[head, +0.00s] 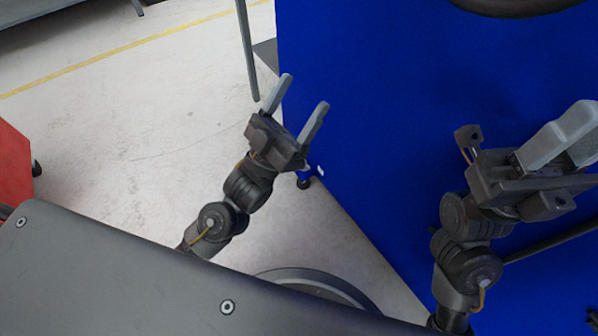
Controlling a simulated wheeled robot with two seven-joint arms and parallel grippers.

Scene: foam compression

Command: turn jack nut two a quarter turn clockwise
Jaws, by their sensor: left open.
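No jack nut can be made out in the head view. My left gripper (305,92) is open, with its two grey fingers apart and nothing between them. It is in front of the left edge of a large blue panel (400,60). My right gripper (586,132) is at the right edge of the view, in front of the blue panel. Its grey fingers overlap in the picture and are partly cut off, so its opening is unclear.
A dark curved rim (520,8) shows at the top right, cut off by the frame. A grey post (246,50) stands left of the panel. A red object (14,165) is at the far left.

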